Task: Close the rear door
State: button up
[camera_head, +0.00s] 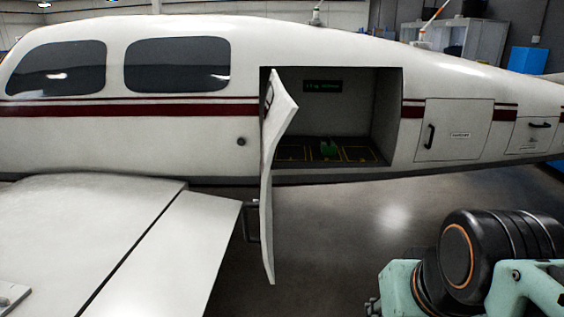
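The rear door (268,200) of the white aircraft stands open, swung out from the left edge of its doorway and seen nearly edge-on. Its lower part hangs below the fuselage in the picture. My arm shows at the lower right, apart from the door. My gripper is not in view.
The wing (120,235) fills the lower left, close to the door. Right of the doorway are a shut panel (453,130) with a black handle and a smaller panel (533,135). The grey floor (350,240) between door and arm is clear.

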aim_at(280, 108)
jog(key=k+j, duration=0.5)
jog(key=k+j+u, duration=0.1)
jog(key=k+j, duration=0.35)
jog(key=j, duration=0.2)
jog(key=i+l, duration=0.25)
jog(key=i+l+z, duration=0.1)
jog(key=i, duration=0.3)
jog(key=i+l, duration=0.1)
jog(key=i, duration=0.35)
jog(key=i+j+z, duration=0.3)
jog(key=i+u, duration=0.45)
jog(key=i, duration=0.2)
